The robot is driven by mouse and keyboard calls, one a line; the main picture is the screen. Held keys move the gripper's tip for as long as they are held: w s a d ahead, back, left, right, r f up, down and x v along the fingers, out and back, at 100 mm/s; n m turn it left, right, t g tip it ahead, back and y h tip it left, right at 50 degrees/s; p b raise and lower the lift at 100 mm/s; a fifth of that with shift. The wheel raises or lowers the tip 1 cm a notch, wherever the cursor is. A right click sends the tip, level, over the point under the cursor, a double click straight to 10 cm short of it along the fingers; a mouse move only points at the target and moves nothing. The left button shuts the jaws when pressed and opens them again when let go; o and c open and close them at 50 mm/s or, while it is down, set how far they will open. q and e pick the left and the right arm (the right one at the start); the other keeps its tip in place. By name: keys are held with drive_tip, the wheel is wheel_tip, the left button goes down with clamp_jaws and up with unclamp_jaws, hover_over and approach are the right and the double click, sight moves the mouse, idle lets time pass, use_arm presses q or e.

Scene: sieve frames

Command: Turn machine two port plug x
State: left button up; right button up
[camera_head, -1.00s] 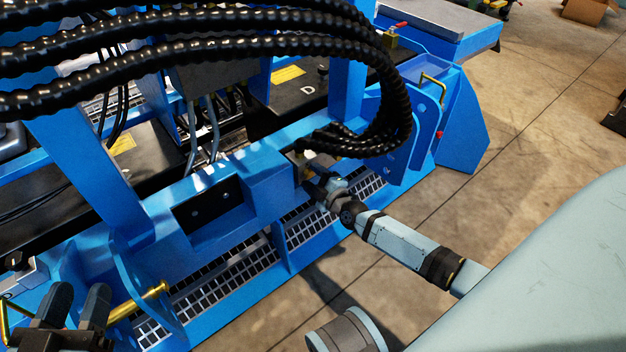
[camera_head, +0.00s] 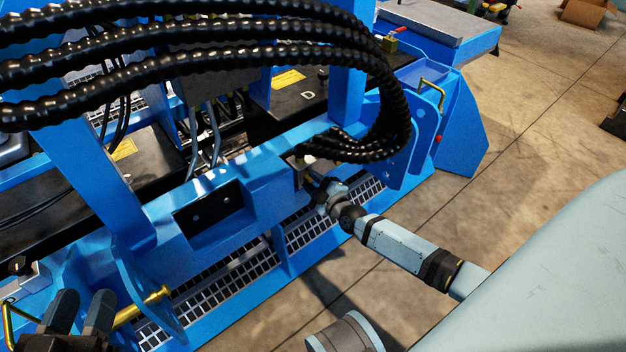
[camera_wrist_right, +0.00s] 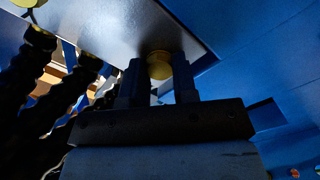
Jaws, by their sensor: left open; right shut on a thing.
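A blue machine (camera_head: 215,240) fills the left and middle of the head view. Black ribbed hoses (camera_head: 250,60) arc over it and end at a light port plate (camera_head: 298,163) on its front. My right gripper (camera_head: 318,188) is at that plate, below the hose ends. In the right wrist view my right gripper (camera_wrist_right: 159,82) is shut on a round yellow-brass plug (camera_wrist_right: 159,65) on the plate's underside. Which letter or number the plug bears cannot be read. My left gripper (camera_head: 82,312) is open and empty at the lower left, near a brass pin (camera_head: 140,306).
A yellow handle (camera_head: 433,90) and a red-handled valve (camera_head: 390,40) are on the machine's right side. Hoses (camera_wrist_right: 40,85) hang close at the left of the right wrist view. Concrete floor (camera_head: 540,110) at the right is mostly clear.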

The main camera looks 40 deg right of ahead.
drive_tip(key=m, duration=0.1)
drive_tip(key=m+p, duration=0.1)
drive_tip(key=shift+r+m+p, duration=0.2)
drive_tip(key=shift+m+p, duration=0.1)
drive_tip(key=m+p, duration=0.2)
drive_tip(key=m, duration=0.2)
drive_tip(key=shift+f, duration=0.1)
drive_tip(key=shift+m, duration=0.7)
drive_tip(key=m+p, duration=0.1)
drive_tip(key=m, duration=0.1)
drive_tip(key=shift+m, duration=2)
use_arm(q)
drive_tip(key=shift+s+d+r+n+y, duration=0.15)
drive_tip(key=shift+s+d+r+n, duration=0.1)
drive_tip(key=shift+s+r+n, duration=0.3)
drive_tip(key=shift+s+d+r+n+y, duration=0.15)
drive_tip(key=shift+s+d+r+n, duration=0.15)
drive_tip(key=shift+r+n, duration=0.3)
use_arm(e)
drive_tip(key=shift+f+m, duration=0.1)
drive_tip(key=shift+m, duration=1.1)
drive_tip(key=o, duration=0.9)
